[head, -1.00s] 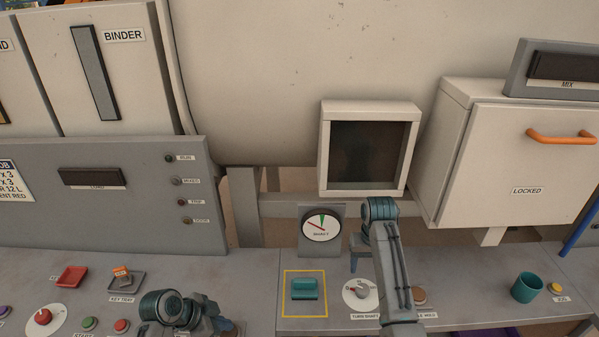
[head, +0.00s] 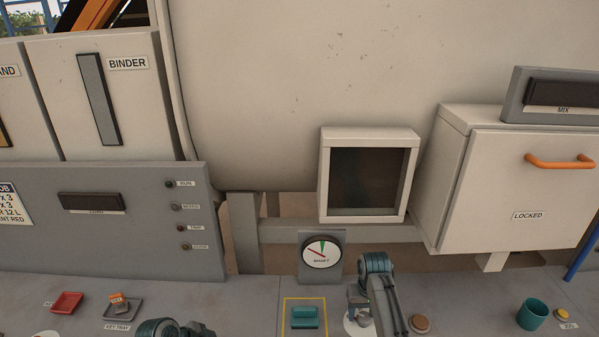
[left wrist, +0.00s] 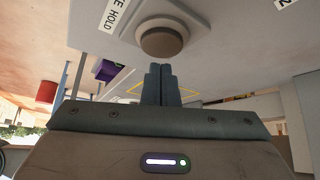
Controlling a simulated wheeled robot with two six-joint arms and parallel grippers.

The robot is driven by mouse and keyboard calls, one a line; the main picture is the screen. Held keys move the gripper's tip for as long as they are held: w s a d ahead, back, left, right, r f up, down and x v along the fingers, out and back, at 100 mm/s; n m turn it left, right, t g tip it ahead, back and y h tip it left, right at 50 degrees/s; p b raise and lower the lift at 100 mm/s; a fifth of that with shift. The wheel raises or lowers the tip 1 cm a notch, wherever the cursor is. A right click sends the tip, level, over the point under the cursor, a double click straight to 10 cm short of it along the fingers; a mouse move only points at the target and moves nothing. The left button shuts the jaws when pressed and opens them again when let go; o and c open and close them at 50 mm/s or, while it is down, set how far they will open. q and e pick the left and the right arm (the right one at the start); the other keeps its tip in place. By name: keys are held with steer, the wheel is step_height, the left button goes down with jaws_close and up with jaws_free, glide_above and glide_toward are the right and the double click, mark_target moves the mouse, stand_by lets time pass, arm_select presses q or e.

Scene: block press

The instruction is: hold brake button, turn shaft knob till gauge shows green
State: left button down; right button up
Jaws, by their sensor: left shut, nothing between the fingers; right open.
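The SHAFT gauge (head: 321,252) has a green wedge at its top; its red needle points up and left, outside the green. My right gripper (head: 357,302) is open and points down over the shaft knob's white dial (head: 352,328), partly hiding the knob. Whether the fingers straddle the knob is unclear. In the left wrist view, a round brown button (left wrist: 162,41) has a label ending in "E HOLD" (left wrist: 117,12). My left gripper (left wrist: 161,72) is shut and empty, its tips close to this button; contact cannot be told. In the head view only part of my left arm shows, at the bottom.
A teal handle (head: 304,318) sits in a yellow outline left of the dial. A brown button (head: 420,324) lies right of the dial, beside my right arm. A teal cup (head: 533,314) stands farther right. A window box (head: 325,172) overhangs behind the gauge.

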arm_select(q)
steer(key=shift+f, duration=1.2)
stand_by(1.0)
arm_select(e)
steer(key=shift+c, duration=0.2)
steer(key=c, duration=0.9)
steer(key=shift+o, duration=0.2)
steer(key=m, duration=0.7)
steer(key=o, duration=0.9)
